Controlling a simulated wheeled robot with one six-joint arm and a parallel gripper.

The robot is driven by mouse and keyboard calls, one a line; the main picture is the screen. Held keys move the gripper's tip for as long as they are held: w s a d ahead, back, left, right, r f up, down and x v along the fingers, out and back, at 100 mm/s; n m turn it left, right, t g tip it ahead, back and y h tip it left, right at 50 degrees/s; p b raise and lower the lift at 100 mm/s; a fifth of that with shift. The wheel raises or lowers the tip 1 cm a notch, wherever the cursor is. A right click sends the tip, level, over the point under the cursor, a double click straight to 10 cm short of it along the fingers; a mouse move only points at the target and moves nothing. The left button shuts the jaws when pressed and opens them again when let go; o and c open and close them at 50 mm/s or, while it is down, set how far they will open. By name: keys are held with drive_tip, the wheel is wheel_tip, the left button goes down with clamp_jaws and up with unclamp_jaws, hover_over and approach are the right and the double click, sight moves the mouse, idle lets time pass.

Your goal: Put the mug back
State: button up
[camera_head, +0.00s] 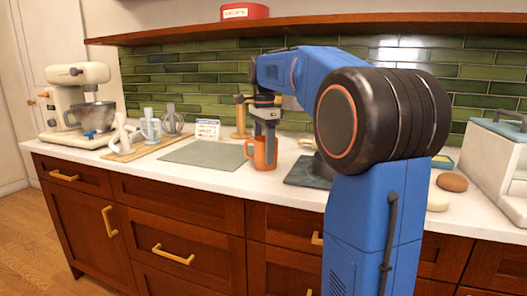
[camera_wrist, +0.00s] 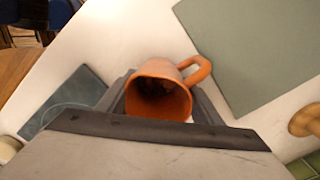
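The orange mug (camera_head: 261,153) is at the counter's middle, with its handle toward the left. My gripper (camera_head: 266,128) is above it, pointing down, with fingers reaching to the mug. In the wrist view the mug (camera_wrist: 160,97) shows its open mouth between my two dark fingers (camera_wrist: 160,108), and its handle points to the upper right. The fingers are close along both sides of the mug; I cannot tell whether they press on it. Whether the mug's base touches the counter is also unclear.
A grey-green mat (camera_head: 203,152) lies left of the mug, and a dark slate mat (camera_head: 308,172) lies right. Further left are a wooden board (camera_head: 150,149) with pale items and a stand mixer (camera_head: 80,100). A small card (camera_head: 207,129) and wooden post (camera_head: 240,118) stand behind.

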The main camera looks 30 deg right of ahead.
drive_tip(key=o, duration=0.4)
drive_tip(key=shift+o, duration=0.2)
drive_tip(key=shift+r, duration=0.1)
wheel_tip(320, 180, up, 12)
idle(0.7)
